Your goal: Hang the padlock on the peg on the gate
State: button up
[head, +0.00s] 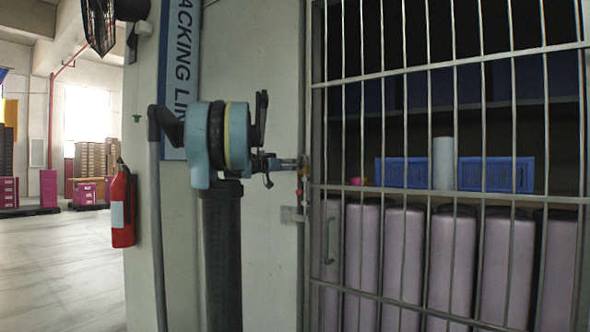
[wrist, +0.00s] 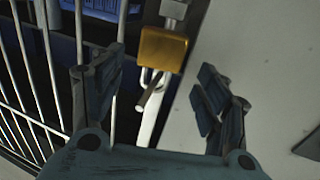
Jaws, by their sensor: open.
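The padlock (wrist: 163,48) has a brass body and a silver shackle in the wrist view. Its shackle loops around a short grey peg (wrist: 151,94), and the body extends toward the top of that picture. My gripper (wrist: 160,90) is open, its dark fingers apart on either side of the peg and clear of the padlock body. In the head view my gripper (head: 284,163) is at the left edge of the barred gate (head: 312,110).
A grey latch plate (head: 293,214) sits just below my gripper. Behind the bars are a blue crate (head: 505,175), a pale cylinder (head: 443,163) and several mauve upright containers (head: 450,265).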

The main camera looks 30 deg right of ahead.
jog(key=s+a, duration=0.1)
jog(key=a, duration=0.9)
jog(key=shift+s+f, duration=0.1)
jog(key=shift+f, duration=0.05)
jog(key=s+a+f+n+y, duration=0.5)
jog(key=s+a+f, duration=0.5)
jog(key=f, duration=0.6)
jog(key=s+a+f+n+y, duration=0.6)
jog(key=s+a+f, duration=0.5)
jog(key=f, duration=0.6)
jog(key=s+a+f+n+y, duration=0.5)
jog(key=s+a+f, duration=0.5)
jog(key=a+f, duration=0.4)
notch_tip(320, 180, down, 3)
jog(key=shift+s+r+n+y, duration=0.2)
jog(key=shift+n+y, duration=0.2)
jog(key=shift+y, duration=0.5)
jog(key=shift+w+f, duration=0.25)
jog(key=shift+w, duration=0.2)
